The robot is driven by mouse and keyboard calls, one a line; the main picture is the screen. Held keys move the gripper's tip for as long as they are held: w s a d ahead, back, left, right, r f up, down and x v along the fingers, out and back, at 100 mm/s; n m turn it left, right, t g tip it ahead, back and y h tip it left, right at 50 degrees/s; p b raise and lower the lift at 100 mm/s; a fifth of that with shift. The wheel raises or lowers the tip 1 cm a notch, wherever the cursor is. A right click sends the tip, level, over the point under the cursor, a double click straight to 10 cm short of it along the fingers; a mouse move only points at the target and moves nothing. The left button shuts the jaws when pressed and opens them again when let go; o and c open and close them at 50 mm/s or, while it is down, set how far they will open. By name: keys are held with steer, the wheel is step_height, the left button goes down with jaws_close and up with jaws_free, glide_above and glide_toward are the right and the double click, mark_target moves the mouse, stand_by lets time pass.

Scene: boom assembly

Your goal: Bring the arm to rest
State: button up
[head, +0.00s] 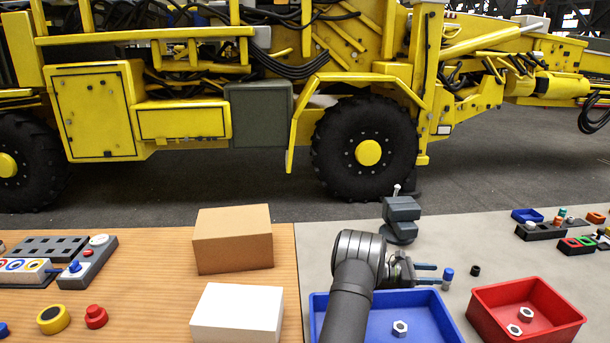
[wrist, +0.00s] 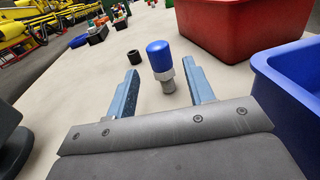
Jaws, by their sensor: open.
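My gripper (head: 437,274) is low over the grey right-hand part of the table. Its two blue fingers are apart, and the wrist view shows the gap between their tips (wrist: 161,70). A blue-capped peg with a pale metal lower part (head: 447,277) stands upright at the fingertips. In the wrist view the peg (wrist: 160,57) appears between the fingers, nearer the right one. I cannot tell whether it is between the tips or just past them. My arm rises from the front edge and partly covers a blue bin.
The blue bin (head: 439,330) holds a nut. A red bin (head: 562,317) with nuts stands right. A small black cylinder (head: 475,270) is just past the peg. A grey vise-like block (head: 400,218) stands behind my wrist. Boxes (head: 233,240) stand left. A yellow machine (head: 190,120) is beyond.

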steer(key=d, duration=0.2)
steer(key=s+d, duration=0.1)
steer(key=d, duration=0.5)
steer(key=shift+s+f, duration=0.15)
steer(key=shift+s, duration=0.1)
step_height(320, 180, up, 3)
steer(key=shift+a+f, duration=0.1)
steer(key=shift+a, duration=0.05)
steer(key=shift+r, duration=0.6)
steer(key=shift+f, duration=0.1)
